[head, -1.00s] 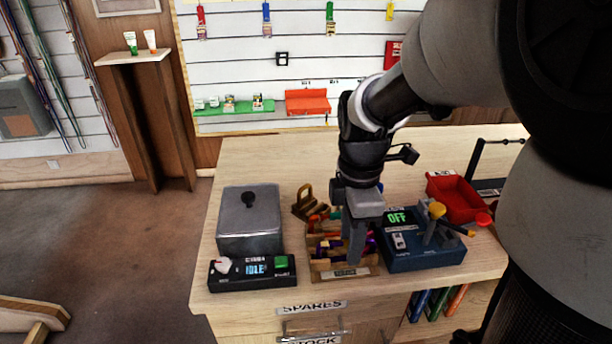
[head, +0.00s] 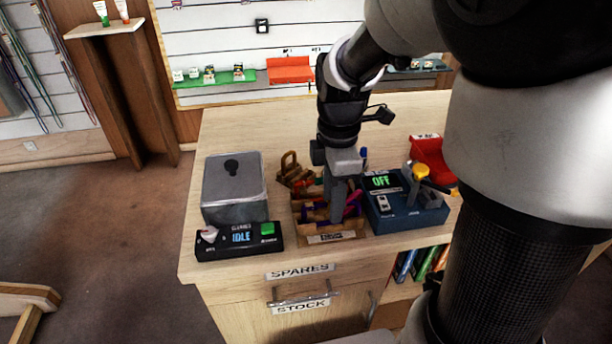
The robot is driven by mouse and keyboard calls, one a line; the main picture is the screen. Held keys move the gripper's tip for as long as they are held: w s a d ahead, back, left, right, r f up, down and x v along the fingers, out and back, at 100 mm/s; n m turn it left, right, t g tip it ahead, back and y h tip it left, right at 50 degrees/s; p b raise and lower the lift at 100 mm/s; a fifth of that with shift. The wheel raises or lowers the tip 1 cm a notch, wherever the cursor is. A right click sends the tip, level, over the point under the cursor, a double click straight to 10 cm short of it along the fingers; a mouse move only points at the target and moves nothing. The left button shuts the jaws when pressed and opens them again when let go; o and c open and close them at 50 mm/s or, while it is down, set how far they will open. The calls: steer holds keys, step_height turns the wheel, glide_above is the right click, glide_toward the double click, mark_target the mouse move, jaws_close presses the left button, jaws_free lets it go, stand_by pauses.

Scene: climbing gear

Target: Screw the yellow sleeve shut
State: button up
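My gripper (head: 338,212) points straight down over the small wooden box (head: 359,233) on the counter. Its fingertips are at or just inside the box. Red, orange and purple pieces (head: 353,204) lie in the box around the fingers; they are too small to make out clearly. I cannot tell whether the fingers are open or hold anything. I cannot pick out a yellow sleeve for certain in the box. A yellow knob (head: 421,171) shows on top of the blue device (head: 406,219), whose display reads OFF.
A grey lidded metal tank (head: 233,190) and a black control panel (head: 240,251) reading IDLE stand left of the box. A brown padlock-shaped object (head: 290,166) is behind it. A red bin (head: 430,157) is at the right. The counter behind (head: 265,125) is clear.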

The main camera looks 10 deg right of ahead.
steer(key=shift+f+b, duration=0.3)
steer(key=shift+f, duration=0.45)
steer(key=shift+s, duration=1.2)
steer(key=shift+r, duration=0.2)
steer(key=shift+r+p, duration=1.25)
steer(key=shift+w, duration=1.25)
